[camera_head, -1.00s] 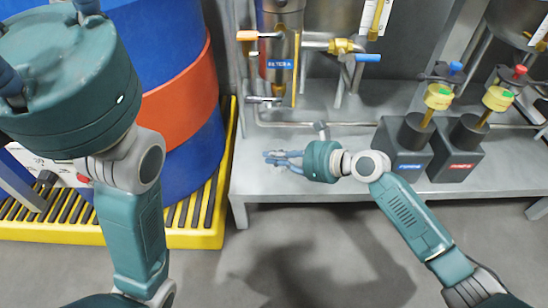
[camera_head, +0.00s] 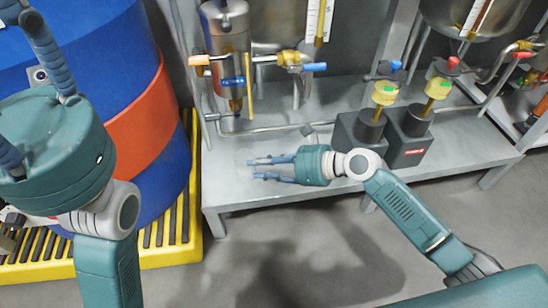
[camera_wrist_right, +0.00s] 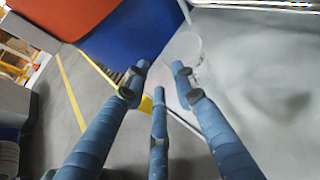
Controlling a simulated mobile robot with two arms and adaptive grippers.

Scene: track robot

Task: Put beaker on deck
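My right gripper (camera_head: 252,168) is above the left end of the grey metal deck (camera_head: 225,195), its fingers straight and spread apart. In the right wrist view it is open too (camera_wrist_right: 158,82). A clear, see-through beaker (camera_wrist_right: 191,48) shows as a faint round outline just beyond the fingertips, over the deck near its edge. It is apart from the fingers as far as I can tell. In the head view the beaker is too faint to make out surely. My left gripper (camera_head: 30,90) is large at the left edge; its fingertips are cut off.
A blue and orange drum (camera_head: 150,115) stands on a yellow grated pallet (camera_head: 190,230) left of the deck. A steel vessel with valves (camera_head: 225,50) and two dark boxes with yellow-topped fittings (camera_head: 405,145) are behind and right of the gripper.

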